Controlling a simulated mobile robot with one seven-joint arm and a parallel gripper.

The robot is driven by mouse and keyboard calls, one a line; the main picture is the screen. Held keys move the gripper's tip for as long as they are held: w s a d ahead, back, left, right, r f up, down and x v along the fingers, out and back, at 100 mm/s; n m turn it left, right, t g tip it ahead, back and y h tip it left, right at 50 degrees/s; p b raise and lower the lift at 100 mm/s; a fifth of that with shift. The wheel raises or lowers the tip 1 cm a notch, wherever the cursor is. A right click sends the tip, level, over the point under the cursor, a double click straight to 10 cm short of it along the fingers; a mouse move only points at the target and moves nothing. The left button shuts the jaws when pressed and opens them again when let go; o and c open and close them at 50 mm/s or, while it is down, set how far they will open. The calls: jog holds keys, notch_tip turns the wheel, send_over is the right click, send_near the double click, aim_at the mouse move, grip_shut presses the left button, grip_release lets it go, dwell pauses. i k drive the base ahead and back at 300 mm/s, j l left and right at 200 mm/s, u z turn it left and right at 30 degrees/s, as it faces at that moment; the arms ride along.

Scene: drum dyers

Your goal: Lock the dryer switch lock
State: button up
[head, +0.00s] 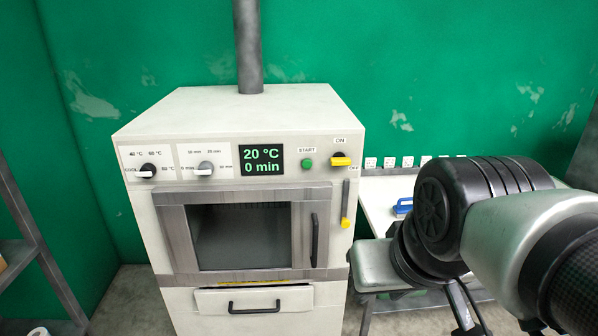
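The dryer (150,225) is a white cabinet facing me. At the upper right of its front is a yellow switch (341,161) with a dark base, lying level below the ON label. Below it is a narrow vertical plate with a yellow tab (346,223) at its lower end, apart from the switch. This looks like the switch lock, with its tab down. My arm comes in from the right, to the right of the dryer. Dark slim parts at the bottom edge may be my gripper (467,307); its opening cannot be made out.
The dryer's front also has two dials, a display reading 20 °C and 0 min, a green START button (308,163), a windowed door and a lower drawer (255,300). A white table (375,205) with a blue-handled item (403,206) stands behind my arm. A shelf (30,235) is at left.

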aim_at(345, 223)
jog(key=i+l, duration=0.2)
jog(key=i, duration=0.25)
jog(key=i+l, duration=0.2)
jog(key=i, duration=0.25)
jog(key=j, duration=0.45)
jog(key=k+j, duration=0.1)
jog(key=j, duration=0.35)
jog(key=z, duration=0.05)
